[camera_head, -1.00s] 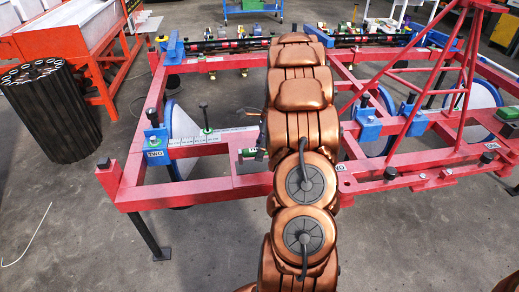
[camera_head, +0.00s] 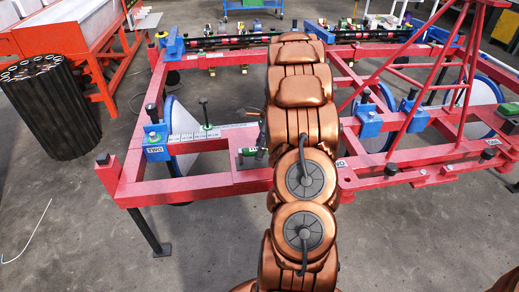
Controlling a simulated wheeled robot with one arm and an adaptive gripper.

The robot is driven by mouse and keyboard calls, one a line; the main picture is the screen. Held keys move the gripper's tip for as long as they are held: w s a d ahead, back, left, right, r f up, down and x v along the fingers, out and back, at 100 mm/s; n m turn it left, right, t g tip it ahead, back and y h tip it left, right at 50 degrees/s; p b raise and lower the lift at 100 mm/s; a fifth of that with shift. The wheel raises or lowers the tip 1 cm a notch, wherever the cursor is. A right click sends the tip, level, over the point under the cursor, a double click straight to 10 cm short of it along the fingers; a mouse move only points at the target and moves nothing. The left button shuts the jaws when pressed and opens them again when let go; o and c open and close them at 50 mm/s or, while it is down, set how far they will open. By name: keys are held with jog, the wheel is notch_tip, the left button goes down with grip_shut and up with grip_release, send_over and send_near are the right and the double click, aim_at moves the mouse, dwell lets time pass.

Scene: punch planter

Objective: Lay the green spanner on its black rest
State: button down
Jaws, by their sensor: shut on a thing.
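My arm runs up the middle of the head view and covers most of its own end. Only dark bits of my gripper (camera_head: 262,141) show past the arm's left edge, over the red planter frame. It is shut, with its fingertips mostly hidden. A small green piece (camera_head: 241,155) beside a white label shows just left of it. I cannot tell whether this piece is the green spanner or part of the planter. No whole spanner shape is visible. I cannot pick out the black rest; it may be behind the arm.
The red planter frame (camera_head: 205,185) spans the view, with blue brackets (camera_head: 155,141) and white discs. A red lattice mast (camera_head: 440,75) rises at the right. A bundle of black tubes (camera_head: 50,105) and an orange machine stand at the left. The front-left floor is mostly clear.

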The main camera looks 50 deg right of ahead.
jog(key=c, duration=0.8)
grip_release()
jog(key=v, duration=1.2)
jog(key=shift+a, duration=0.1)
